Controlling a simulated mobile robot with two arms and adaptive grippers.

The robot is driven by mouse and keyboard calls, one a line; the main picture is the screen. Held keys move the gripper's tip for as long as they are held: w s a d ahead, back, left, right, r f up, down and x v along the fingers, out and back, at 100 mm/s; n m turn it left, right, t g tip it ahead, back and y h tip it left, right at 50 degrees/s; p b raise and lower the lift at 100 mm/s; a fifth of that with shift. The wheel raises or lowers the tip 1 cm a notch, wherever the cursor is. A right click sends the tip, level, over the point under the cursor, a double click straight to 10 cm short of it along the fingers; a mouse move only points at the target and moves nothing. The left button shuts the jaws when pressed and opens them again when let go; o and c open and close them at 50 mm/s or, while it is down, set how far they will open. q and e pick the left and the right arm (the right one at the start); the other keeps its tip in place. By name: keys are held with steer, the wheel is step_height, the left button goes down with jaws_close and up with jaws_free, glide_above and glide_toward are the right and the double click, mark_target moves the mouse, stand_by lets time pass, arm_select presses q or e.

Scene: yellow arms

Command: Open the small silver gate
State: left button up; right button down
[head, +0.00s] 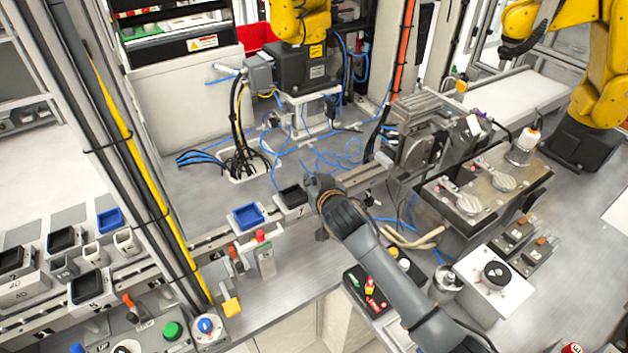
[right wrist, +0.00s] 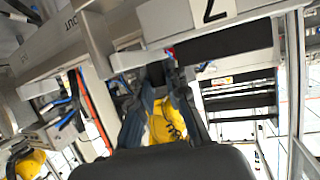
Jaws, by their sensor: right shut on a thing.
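My right gripper (head: 310,180) reaches in from the lower right in the head view, with its fingertips at the conveyor rail (head: 360,177), just right of a black tray. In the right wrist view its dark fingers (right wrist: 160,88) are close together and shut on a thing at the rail. The fingers largely hide that thing; by its place it looks like the small silver gate. A small silver piece (right wrist: 128,61) shows beside the fingertips. I cannot tell how far the gate is swung. My left gripper is not in view.
A black tray (head: 291,196) and a blue tray (head: 248,215) sit on the rail left of the gripper. A small post with a red button (head: 262,240) stands in front. Blue cables (head: 320,155) lie behind. A metal fixture (head: 485,185) stands at the right.

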steer(key=shift+s+f+b, duration=0.1)
steer(key=shift+f+b, duration=0.1)
steer(key=shift+b, duration=0.2)
steer(key=t+b, duration=0.1)
steer(key=b, duration=0.2)
steer(key=s+r+t+y+b, duration=0.1)
steer(key=t+b, duration=0.1)
steer(key=b, duration=0.2)
steer(key=d+m+t+y+b, duration=0.1)
steer(key=t+b, duration=0.1)
steer(key=b, duration=0.1)
steer(key=shift+s+r+b, duration=0.25)
steer(key=shift+r+b, duration=0.1)
steer(key=shift+s+d+r+t+b, duration=0.1)
steer(key=shift+d+r+t+b, duration=0.15)
steer(key=shift+b, duration=0.45)
steer(key=shift+s+r+m+t+y+b, duration=0.1)
steer(key=shift+r+m+t+y+b, duration=0.2)
steer(key=shift+t+b, duration=0.1)
steer(key=c, duration=1.6)
jaws_free()
steer(key=shift+o, duration=0.2)
